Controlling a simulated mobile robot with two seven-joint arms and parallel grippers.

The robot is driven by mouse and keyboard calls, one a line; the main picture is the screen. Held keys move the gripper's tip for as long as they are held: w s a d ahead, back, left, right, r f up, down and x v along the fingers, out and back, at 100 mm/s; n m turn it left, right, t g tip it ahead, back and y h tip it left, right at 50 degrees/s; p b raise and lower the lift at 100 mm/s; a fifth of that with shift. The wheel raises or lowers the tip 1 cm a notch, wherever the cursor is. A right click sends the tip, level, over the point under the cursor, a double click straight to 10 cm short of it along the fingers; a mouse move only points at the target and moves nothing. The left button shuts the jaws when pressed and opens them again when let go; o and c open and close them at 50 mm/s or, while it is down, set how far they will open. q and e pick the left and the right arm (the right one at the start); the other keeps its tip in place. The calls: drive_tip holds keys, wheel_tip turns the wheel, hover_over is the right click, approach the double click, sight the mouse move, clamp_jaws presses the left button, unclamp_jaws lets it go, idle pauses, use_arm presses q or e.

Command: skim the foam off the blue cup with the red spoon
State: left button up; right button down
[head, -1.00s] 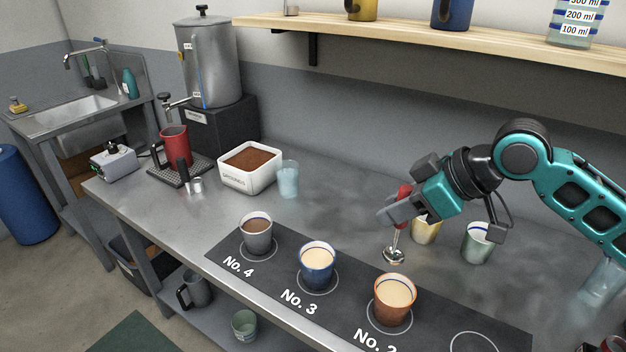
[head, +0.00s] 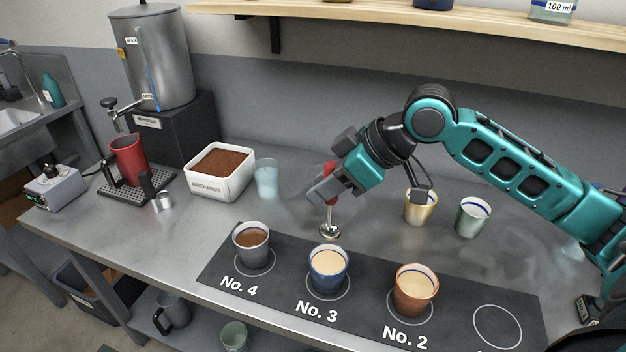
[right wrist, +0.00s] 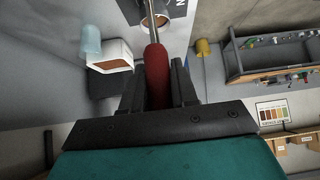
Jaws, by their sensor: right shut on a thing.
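The blue cup (head: 328,270) stands upright on the No. 3 spot of the dark mat, filled with a pale cream-coloured top. My right gripper (head: 325,189) is shut on the red handle of the spoon (head: 330,229). The spoon hangs bowl down, above and behind the blue cup and apart from it. In the right wrist view the red handle (right wrist: 156,75) sits between the two dark fingers, its metal shaft pointing away. My left gripper is not in view.
On the mat (head: 456,318), a grey cup (head: 252,245) stands at No. 4 and an orange cup (head: 414,291) at No. 2; the right spot is empty. A yellow cup (head: 421,208) and a pale green cup (head: 472,219) stand behind. A white box of grounds (head: 220,187) and a clear blue glass (head: 266,178) stand left.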

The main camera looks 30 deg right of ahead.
drive_tip(key=shift+s+d, duration=0.1)
drive_tip(key=shift+f+b, duration=0.5)
drive_tip(key=shift+f, duration=0.65)
wheel_tip(320, 180, down, 2)
drive_tip(key=shift+f+b, duration=0.15)
drive_tip(key=shift+b, duration=0.2)
drive_tip(key=shift+f, duration=1.15)
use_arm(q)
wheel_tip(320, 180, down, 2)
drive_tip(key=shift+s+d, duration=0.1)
use_arm(e)
drive_tip(key=shift+f, duration=0.25)
